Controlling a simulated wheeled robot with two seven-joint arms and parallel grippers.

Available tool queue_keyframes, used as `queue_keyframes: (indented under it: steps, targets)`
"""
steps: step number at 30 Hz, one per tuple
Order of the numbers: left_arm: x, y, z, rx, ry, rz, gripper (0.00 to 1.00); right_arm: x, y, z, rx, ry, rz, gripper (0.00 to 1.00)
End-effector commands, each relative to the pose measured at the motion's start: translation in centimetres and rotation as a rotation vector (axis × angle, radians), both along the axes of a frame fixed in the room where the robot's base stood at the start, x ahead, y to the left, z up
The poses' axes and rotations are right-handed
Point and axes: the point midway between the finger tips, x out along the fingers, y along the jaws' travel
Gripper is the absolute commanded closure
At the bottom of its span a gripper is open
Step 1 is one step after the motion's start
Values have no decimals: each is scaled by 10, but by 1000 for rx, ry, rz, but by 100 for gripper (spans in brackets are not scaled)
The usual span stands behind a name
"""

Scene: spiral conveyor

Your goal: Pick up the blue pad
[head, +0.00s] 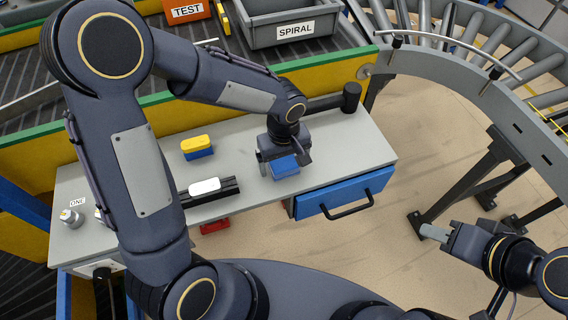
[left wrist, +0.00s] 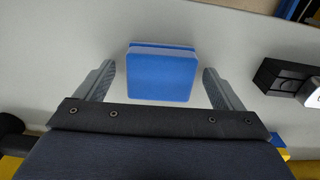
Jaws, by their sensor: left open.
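The blue pad (head: 285,167) lies on the grey worktop (head: 340,148), below my left gripper (head: 281,168) in the head view. In the left wrist view the blue pad (left wrist: 162,72) shows as a blue square with a greyish far edge. My left gripper (left wrist: 162,85) is open, with one finger on each side of the pad and a gap to both. I cannot tell how far above the worktop the fingertips are. My right gripper (head: 437,234) is at the lower right, over the floor and away from the worktop; its jaw opening is unclear.
A yellow-topped blue block (head: 197,147) and a black holder with a white piece (head: 205,187) are on the worktop to the left. A blue drawer (head: 345,194) sticks out at the front. The grey SPIRAL bin (head: 277,36) and orange TEST bin (head: 187,12) stand behind. A roller conveyor (head: 480,45) curves at right.

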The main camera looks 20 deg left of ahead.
Motion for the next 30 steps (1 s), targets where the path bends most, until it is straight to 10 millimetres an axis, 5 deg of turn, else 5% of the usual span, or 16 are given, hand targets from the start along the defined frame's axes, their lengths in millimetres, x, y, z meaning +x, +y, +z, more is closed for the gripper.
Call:
queue_keyframes:
  steps: [8,20,30]
  targets:
    - [0,0,-5,-1,-1,1,11,0,0,0,0,0,0,64]
    - [0,0,-5,-1,-1,0,59,0,0,0,0,0,0,64]
    - [1,0,1,0,-3,1,59,0,0,0,0,0,0,64]
